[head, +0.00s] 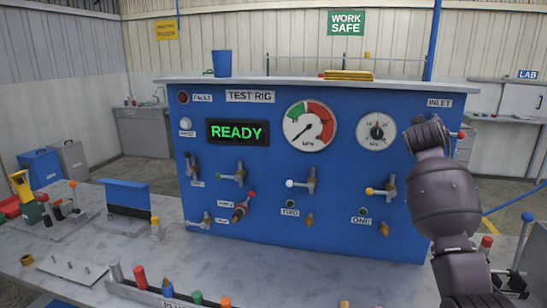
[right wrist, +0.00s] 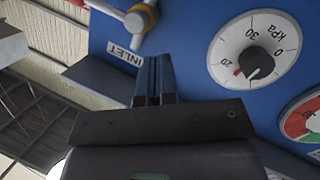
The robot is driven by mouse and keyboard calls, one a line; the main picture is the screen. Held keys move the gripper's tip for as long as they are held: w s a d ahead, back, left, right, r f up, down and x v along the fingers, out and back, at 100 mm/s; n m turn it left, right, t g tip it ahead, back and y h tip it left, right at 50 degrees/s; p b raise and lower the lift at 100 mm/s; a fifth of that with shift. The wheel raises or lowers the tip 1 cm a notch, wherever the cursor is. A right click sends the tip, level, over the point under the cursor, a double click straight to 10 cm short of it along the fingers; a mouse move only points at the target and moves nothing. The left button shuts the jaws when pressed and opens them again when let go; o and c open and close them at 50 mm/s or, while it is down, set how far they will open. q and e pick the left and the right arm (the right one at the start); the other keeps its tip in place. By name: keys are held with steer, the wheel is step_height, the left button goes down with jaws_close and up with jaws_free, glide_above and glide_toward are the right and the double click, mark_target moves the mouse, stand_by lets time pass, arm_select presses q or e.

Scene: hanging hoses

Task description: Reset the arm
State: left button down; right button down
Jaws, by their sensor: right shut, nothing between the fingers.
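My right arm (head: 443,190) rises at the right of the head view, in front of the right part of the blue test rig (head: 330,215). Its hand hides its own fingers there. In the right wrist view my right gripper (right wrist: 155,72) is shut and empty, its fingers pointing at the blue panel beside the INLET label (right wrist: 125,55). An inlet valve (right wrist: 138,18) with a white end and a metal body is just beyond the fingertips. I cannot tell whether they touch it. My left gripper is in neither view.
The rig carries a READY display (head: 237,132), a large gauge (head: 309,126), a small gauge (head: 376,131) and several hanging valves.

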steer(key=s+a+f+n+t+y, duration=0.1)
steer(key=s+a+f+y, duration=0.3)
steer(key=f, duration=0.5)
steer(key=s+a+f+n+t+y, duration=0.1)
steer(key=s+a+f, duration=0.2)
steer(key=s+f, duration=0.4)
steer(key=s+a+f+t+y, duration=0.1)
steer(key=s+a+f+y, duration=0.3)
steer(key=f, duration=0.6)
steer(key=s+a+f+m+g, duration=0.1)
steer(key=s+f+g, duration=0.2)
steer(key=s+f, duration=0.9)
steer(key=s+f+g+h, duration=0.1)
steer(key=s+f+g, duration=0.1)
steer(key=s+f, duration=1)
steer(key=s, duration=0.8)
steer(key=shift+s+a+f+m+g+b, duration=0.2)
steer(key=shift+a+f+m+g+b, duration=0.15)
steer(key=shift+f+m+g+b, duration=0.05)
steer(key=shift+s+d, duration=0.1)
